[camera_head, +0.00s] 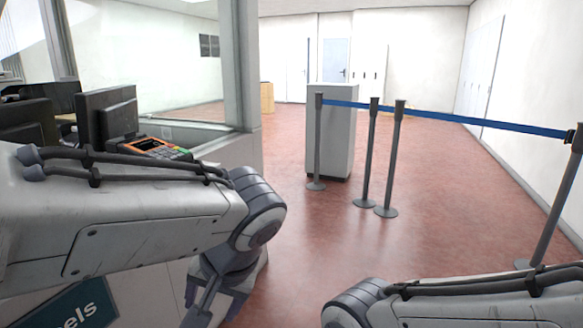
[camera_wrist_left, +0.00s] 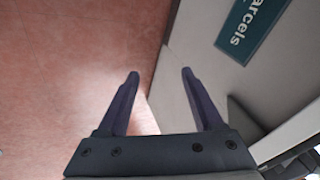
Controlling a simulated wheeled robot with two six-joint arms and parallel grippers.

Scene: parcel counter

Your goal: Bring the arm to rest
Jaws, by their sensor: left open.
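My left arm (camera_head: 150,225) reaches in from the left in front of the counter and bends down at its elbow. My left gripper (camera_wrist_left: 160,75) is open in the left wrist view, with its two dark fingers well apart and nothing between them. It hangs low beside the counter front, over the red floor. My right arm (camera_head: 460,305) shows only in part at the lower right of the head view, and its gripper is out of the picture.
The parcel counter's front (camera_wrist_left: 195,35) bears a green "Parcels" sign (camera_wrist_left: 250,28). A card terminal (camera_head: 155,148) and a monitor (camera_head: 107,117) are behind my left arm. A grey cabinet (camera_head: 332,135) and barrier posts (camera_head: 391,165) with a blue belt (camera_head: 440,115) stand beyond open red floor (camera_head: 320,235).

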